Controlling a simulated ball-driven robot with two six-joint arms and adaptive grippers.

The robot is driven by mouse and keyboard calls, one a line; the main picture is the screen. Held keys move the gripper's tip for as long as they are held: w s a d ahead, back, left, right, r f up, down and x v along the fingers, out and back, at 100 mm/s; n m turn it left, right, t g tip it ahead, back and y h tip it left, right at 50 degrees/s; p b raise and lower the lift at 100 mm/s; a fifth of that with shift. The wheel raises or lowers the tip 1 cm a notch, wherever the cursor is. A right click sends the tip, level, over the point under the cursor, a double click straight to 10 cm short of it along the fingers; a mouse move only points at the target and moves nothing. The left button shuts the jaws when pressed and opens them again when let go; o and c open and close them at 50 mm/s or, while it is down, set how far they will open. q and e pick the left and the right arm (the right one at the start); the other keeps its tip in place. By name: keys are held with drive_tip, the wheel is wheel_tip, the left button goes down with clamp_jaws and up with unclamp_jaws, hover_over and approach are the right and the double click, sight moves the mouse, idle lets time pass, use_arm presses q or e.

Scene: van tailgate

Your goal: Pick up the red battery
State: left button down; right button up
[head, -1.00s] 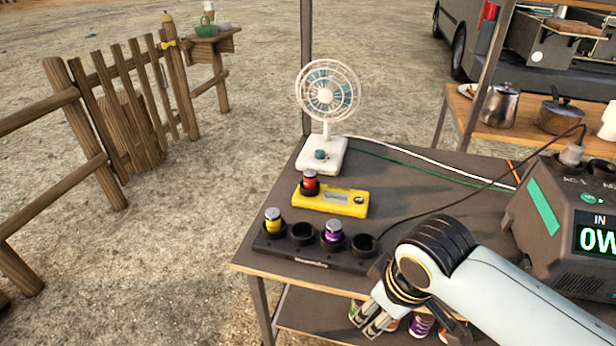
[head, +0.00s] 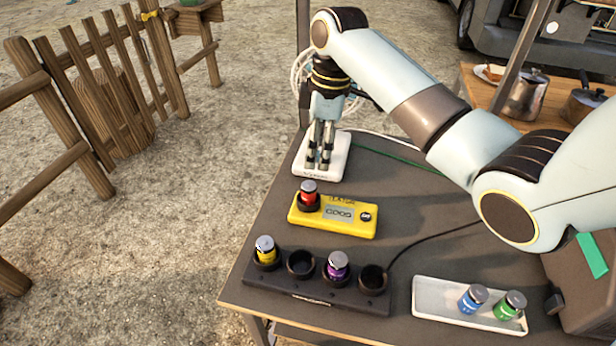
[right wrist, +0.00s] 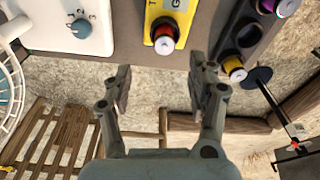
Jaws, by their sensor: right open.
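The red battery (head: 309,195) stands upright in the round socket at the left end of a yellow meter (head: 333,223) on the dark table. It also shows in the right wrist view (right wrist: 164,38), beyond and between the fingers. My right gripper (head: 319,160) points down behind the battery, in front of the white fan base, apart from the battery. In the right wrist view its two fingers (right wrist: 158,88) are spread with nothing between them. My left gripper is not in view.
A black holder (head: 316,294) in front carries a yellow battery (head: 265,249) and a purple battery (head: 337,266); two sockets are empty. A white tray (head: 440,307) holds blue and green batteries. My right arm hides most of the fan. The table's left edge is close.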

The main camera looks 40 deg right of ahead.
sight(309, 184)
drive_tip(key=f, duration=0.4)
drive_tip(key=shift+a+f, duration=0.3)
drive_tip(key=shift+a, duration=0.1)
drive_tip(key=shift+w+f, duration=0.1)
drive_tip(key=shift+f, duration=0.2)
drive_tip(key=f, duration=0.2)
drive_tip(key=a+f, duration=0.1)
drive_tip(key=f, duration=0.2)
drive_tip(key=shift+w+b, duration=0.2)
drive_tip(key=shift+b, duration=0.2)
drive_tip(key=shift+c, duration=2.7)
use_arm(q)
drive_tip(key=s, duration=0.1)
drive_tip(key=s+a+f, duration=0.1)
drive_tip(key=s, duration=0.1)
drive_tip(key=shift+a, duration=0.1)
use_arm(e)
clamp_jaws()
